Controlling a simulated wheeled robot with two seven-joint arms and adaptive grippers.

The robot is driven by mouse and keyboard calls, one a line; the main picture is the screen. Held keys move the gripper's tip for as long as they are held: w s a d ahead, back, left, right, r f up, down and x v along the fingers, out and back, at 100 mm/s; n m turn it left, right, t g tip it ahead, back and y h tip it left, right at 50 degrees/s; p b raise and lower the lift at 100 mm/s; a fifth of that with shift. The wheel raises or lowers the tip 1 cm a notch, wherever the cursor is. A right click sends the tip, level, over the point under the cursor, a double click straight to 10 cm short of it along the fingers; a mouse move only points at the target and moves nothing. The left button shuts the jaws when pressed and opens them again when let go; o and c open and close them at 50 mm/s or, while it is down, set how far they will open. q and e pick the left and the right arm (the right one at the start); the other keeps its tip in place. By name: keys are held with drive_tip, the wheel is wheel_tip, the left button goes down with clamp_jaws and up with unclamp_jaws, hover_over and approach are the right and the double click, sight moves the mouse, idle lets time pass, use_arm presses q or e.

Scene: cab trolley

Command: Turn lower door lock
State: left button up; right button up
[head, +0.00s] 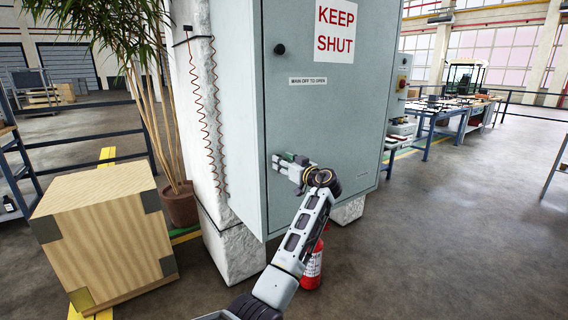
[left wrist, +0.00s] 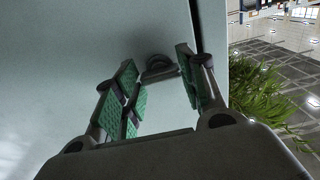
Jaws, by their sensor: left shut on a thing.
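The grey cabinet door (head: 335,120) stands closed and carries a round black upper lock (head: 280,49) near its left edge. My left gripper (head: 283,160) is at the same edge lower down, against the door face. In the left wrist view, the green-padded fingers of my left gripper (left wrist: 155,85) stand on either side of the dark lower lock (left wrist: 157,66), shut on it. In the head view the lower lock is hidden behind the gripper. My right gripper is not in view.
A wooden crate (head: 105,235) stands on the floor at the left, with a potted plant (head: 180,203) behind it. A red fire extinguisher (head: 313,265) stands below the cabinet, partly behind my left arm. The floor at the right is clear.

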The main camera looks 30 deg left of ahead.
use_arm(q)
drive_tip(key=shift+m+p, duration=0.4)
drive_tip(key=shift+m, duration=0.1)
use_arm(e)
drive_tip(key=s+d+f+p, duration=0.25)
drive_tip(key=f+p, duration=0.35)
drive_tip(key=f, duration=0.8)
use_arm(q)
drive_tip(key=shift+m+p, duration=4.4)
drive_tip(key=shift+m, duration=4.2)
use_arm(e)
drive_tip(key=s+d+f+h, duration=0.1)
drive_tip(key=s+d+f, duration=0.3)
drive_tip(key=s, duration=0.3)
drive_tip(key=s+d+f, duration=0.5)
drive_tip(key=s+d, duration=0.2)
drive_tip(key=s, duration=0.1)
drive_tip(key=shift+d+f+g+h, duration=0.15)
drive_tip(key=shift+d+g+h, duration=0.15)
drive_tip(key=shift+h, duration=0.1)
use_arm(q)
drive_tip(key=o, duration=1)
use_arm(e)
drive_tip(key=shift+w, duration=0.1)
